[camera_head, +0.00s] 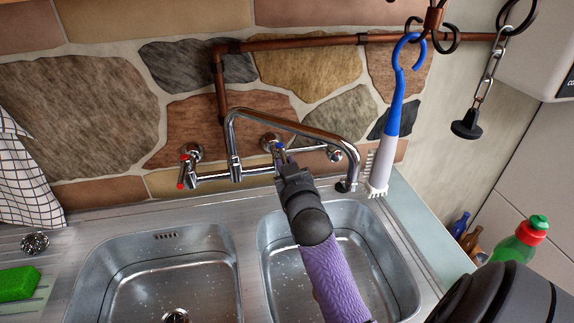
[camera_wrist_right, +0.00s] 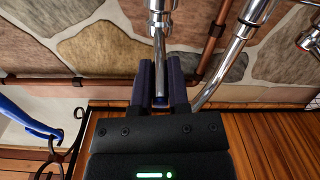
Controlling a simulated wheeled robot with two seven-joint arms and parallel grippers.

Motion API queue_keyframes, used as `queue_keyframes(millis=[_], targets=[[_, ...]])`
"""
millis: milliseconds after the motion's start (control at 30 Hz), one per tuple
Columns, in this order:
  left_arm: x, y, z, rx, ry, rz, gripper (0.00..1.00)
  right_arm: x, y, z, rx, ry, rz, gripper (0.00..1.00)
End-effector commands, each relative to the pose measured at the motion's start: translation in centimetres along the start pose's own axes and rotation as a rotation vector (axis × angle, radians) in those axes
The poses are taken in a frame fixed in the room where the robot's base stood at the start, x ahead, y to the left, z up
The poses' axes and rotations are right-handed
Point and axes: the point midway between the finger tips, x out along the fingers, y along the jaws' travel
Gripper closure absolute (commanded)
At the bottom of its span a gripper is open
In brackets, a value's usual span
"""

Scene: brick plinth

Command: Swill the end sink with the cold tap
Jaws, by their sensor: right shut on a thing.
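The chrome mixer tap stands on the wall behind two steel sinks. Its red-marked hot lever (camera_head: 182,172) is on the left. The blue-marked cold lever (camera_head: 280,147) is on the right. My right gripper (camera_head: 286,168) is shut on the cold lever; in the right wrist view, its fingers (camera_wrist_right: 160,85) sit either side of the chrome lever (camera_wrist_right: 160,55). The spout (camera_head: 300,128) reaches right, its outlet over the back of the right, end sink (camera_head: 405,270). No running water shows. My forearm hides part of that sink. My left gripper is out of view.
The left sink (camera_head: 90,272) has droplets and a drain. A green sponge (camera_head: 18,284) lies on the drainer. A blue-and-white brush (camera_head: 385,150) hangs right of the spout, with a black plug on a chain (camera_head: 468,124) beyond. A green bottle (camera_head: 518,245) stands far right.

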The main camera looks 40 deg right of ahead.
Motion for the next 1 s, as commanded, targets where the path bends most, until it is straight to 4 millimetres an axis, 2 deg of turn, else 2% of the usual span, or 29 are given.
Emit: queue_keyframes(millis=[267,600,633,767,1000], targets=[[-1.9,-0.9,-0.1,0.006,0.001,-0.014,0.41,0.1,1.0,-0.1,-0.006,0.025,-0.118,1.00],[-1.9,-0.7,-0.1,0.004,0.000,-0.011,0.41,0.1,1.1,0.2,0.001,0.029,-0.138,1.00],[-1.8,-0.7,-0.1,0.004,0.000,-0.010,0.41,0.1,1.1,0.2,0.001,0.029,-0.138,0.73],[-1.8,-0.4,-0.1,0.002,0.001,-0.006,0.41,0.1,1.1,0.2,0.000,0.028,-0.138,0.46],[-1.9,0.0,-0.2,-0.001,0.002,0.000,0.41,0.0,1.1,0.2,0.000,0.027,-0.137,0.45]])
